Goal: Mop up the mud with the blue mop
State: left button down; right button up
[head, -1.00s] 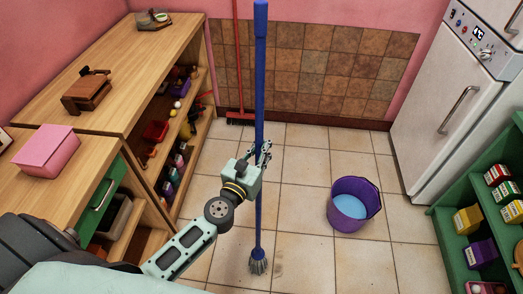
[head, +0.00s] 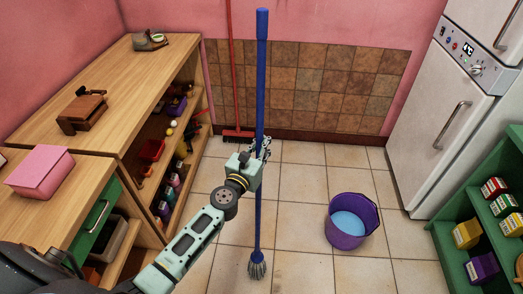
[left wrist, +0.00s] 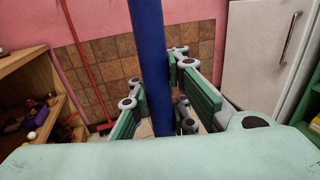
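The blue mop (head: 260,90) stands upright in the middle of the head view, its grey strand head (head: 257,265) low over or on the floor tiles; I cannot tell if it touches. My left gripper (head: 262,150) is shut around the handle at mid-height. In the left wrist view the blue handle (left wrist: 150,60) runs between the green finger pads (left wrist: 160,98). The mud is not clear: only a faint brownish tint shows on the tiles right of the mop head. My right gripper is not in view.
A purple bucket (head: 347,232) with light blue liquid stands on the floor to the right. A red broom (head: 233,80) leans at the back wall. Wooden shelves (head: 150,60) line the left; a white fridge (head: 440,120) and green shelf (head: 450,240) the right. Tiles between are mostly clear.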

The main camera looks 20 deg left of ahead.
pick_arm(q)
jog(key=w+a+b, duration=0.2)
jog(key=w, duration=0.6)
jog(key=shift+w+a+f+b, duration=0.15)
jog(key=shift+w+b, duration=0.15)
jog(key=shift+w, duration=0.1)
